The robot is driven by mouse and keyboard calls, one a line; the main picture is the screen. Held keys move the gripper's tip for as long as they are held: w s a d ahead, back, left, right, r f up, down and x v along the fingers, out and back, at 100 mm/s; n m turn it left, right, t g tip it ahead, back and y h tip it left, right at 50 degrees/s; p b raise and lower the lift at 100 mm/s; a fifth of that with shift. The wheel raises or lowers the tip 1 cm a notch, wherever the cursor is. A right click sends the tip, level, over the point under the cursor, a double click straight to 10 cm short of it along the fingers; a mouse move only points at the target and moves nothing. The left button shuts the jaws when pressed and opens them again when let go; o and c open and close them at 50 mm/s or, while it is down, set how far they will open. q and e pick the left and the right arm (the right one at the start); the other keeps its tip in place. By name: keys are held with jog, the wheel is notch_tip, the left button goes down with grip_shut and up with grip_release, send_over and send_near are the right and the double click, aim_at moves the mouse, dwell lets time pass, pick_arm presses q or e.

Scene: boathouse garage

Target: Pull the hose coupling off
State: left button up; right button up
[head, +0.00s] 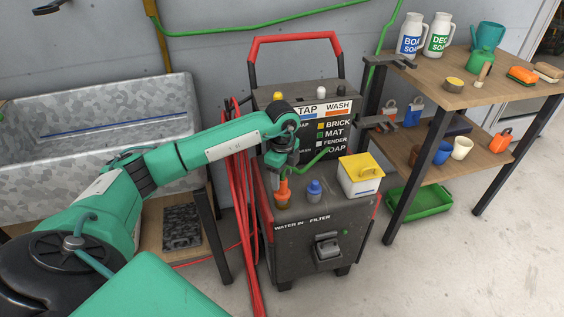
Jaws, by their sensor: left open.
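The orange hose coupling (282,193) stands upright on the top of the dark wash machine (325,222), above the "WATER IN" label. A short green hose (316,160) shows just behind and to the right of my gripper; where it joins the coupling is hidden. My left gripper (283,172) points down from above, right over the coupling, and is open. Its fingers are small and dark, so I cannot tell whether they touch the coupling. My right gripper is not in view.
A blue-capped filter (314,190) and a yellow-lidded white box (360,175) stand to the right of the coupling. The red handle (296,40) rises behind. Red hoses (243,200) hang at the machine's left. A grey sink (95,125) and a wooden shelf table (445,82) flank it.

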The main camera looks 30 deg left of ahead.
aim_at(282, 179)
pick_arm(q)
jog(key=shift+f, duration=1.6)
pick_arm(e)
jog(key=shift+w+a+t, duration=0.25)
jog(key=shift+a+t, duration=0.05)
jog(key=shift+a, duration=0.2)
pick_arm(q)
grip_shut()
jog(key=shift+r, duration=0.3)
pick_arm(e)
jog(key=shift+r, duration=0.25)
pick_arm(q)
jog(key=shift+r+p, duration=0.45)
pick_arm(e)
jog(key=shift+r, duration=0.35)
